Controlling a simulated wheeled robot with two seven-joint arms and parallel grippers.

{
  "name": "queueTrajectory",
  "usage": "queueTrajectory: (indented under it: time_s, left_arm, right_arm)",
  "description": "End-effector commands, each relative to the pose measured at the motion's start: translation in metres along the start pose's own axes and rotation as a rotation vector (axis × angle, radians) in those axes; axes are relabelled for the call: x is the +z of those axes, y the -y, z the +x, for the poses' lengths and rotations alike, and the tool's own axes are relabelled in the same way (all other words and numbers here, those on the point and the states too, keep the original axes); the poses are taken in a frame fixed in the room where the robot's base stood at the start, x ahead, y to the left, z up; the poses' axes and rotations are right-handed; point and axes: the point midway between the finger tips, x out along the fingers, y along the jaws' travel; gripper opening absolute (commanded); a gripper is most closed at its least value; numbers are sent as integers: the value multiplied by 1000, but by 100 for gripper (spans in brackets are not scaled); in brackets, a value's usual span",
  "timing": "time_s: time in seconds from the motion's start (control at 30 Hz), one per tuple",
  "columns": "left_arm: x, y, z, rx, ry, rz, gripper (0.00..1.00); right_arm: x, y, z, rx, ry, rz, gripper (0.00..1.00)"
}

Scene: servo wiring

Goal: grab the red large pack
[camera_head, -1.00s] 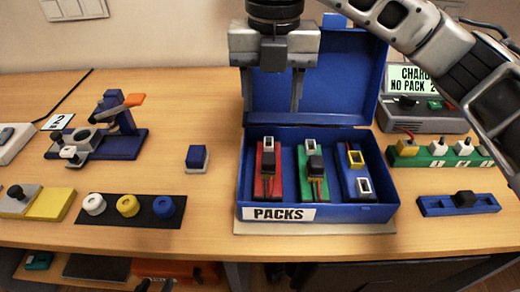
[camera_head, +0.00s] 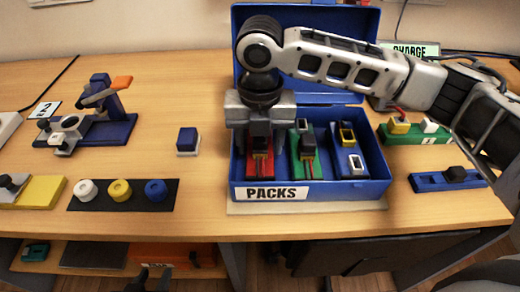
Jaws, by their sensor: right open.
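The red large pack (camera_head: 260,168) stands in the left slot of the blue PACKS box (camera_head: 310,190), with a black part on its top. My right gripper (camera_head: 260,150) is directly over it, pointing down, with its fingers apart on either side of the pack's upper part. Contact with the pack cannot be made out. The gripper body hides the back of the pack. A green pack (camera_head: 306,160) stands in the middle slot, close to the right finger. My left gripper is not in view.
A blue pack (camera_head: 350,162) fills the box's right slot. The box's open lid (camera_head: 350,25) rises behind my right arm. A small blue block (camera_head: 187,140) stands left of the box. The green charger strip (camera_head: 415,136) and a blue holder (camera_head: 447,180) lie to the right.

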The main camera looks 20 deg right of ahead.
Motion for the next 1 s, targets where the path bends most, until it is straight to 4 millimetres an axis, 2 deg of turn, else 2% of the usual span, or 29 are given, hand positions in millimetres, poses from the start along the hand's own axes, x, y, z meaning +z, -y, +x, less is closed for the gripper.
queueTrajectory:
  time_s: [0.1, 0.33, 0.37, 0.5, 0.53, 0.83, 1.0]
  left_arm:
    - [0, 1, 0, 0, 1, 3, 36]
    - [2, 1, 0, 0, 3, 5, 36]
    - [2, 1, 0, 0, 3, 5, 36]
    - [2, 1, 0, 0, 3, 5, 36]
    - [2, 1, 0, 0, 3, 5, 36]
    - [2, 1, 0, -1, 4, 4, 36]
    - [2, 1, 1, -1, 3, 2, 36]
  right_arm:
    - [0, 0, 10, -1, -1, 0, 53]
    - [0, 0, 11, 0, 0, 0, 53]
    - [0, 0, 11, 0, 0, 0, 47]
    - [0, 0, 11, 0, 0, 0, 8]
    - [0, 0, 11, 0, 0, 0, 2]
    - [1, 0, 7, 3, 3, -1, 2]
    - [1, -1, -3, 4, 4, -1, 2]
